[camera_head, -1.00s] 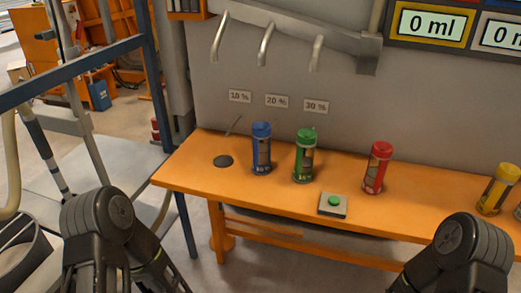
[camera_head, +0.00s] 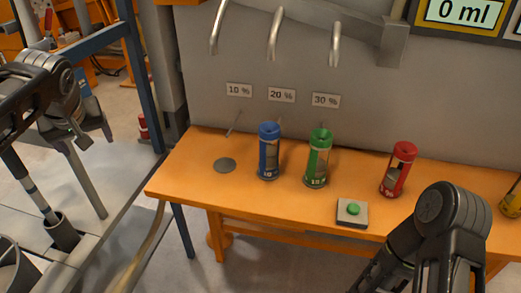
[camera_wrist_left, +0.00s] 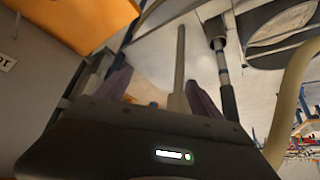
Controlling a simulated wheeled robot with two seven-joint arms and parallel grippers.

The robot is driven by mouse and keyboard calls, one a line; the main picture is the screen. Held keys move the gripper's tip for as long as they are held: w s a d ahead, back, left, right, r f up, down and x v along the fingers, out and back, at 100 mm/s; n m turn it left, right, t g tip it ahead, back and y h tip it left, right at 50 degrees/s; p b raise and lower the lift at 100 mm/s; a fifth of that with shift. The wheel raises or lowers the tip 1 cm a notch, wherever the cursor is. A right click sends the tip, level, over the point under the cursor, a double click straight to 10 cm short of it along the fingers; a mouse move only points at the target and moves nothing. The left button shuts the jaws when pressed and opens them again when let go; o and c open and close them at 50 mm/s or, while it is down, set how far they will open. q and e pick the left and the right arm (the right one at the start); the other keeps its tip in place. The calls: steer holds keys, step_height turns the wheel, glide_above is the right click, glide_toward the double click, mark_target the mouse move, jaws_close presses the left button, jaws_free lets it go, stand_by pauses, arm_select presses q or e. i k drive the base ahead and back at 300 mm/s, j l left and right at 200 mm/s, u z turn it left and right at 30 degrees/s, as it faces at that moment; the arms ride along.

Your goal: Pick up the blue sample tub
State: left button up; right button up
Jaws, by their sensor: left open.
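The blue sample tub (camera_head: 269,152) stands upright on the orange bench in the head view, just right of a dark round disc (camera_head: 225,165). My left gripper (camera_head: 82,135) is at the left of the head view, well left of the bench and apart from the tub. In the left wrist view its two fingers (camera_wrist_left: 160,95) are spread with nothing held, and the tub does not show there. My right arm comes in at the bottom right of the head view; its gripper is out of sight.
A green tub (camera_head: 319,160), a red tub (camera_head: 398,168) and a yellow tub (camera_head: 511,200) stand further right on the orange bench (camera_head: 185,180). A green button (camera_head: 352,210) sits near the front edge. Bent metal pipes (camera_head: 274,35) hang above. A blue frame post (camera_head: 140,75) rises left of the bench.

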mark_target(269, 132)
steer(key=i+l+z, duration=0.15)
steer(key=l, duration=0.35)
steer(key=l+z, duration=0.15)
steer(key=l, duration=0.3)
steer(key=i+l+z, duration=0.1)
steer(key=l, duration=0.35)
steer(key=i, duration=0.05)
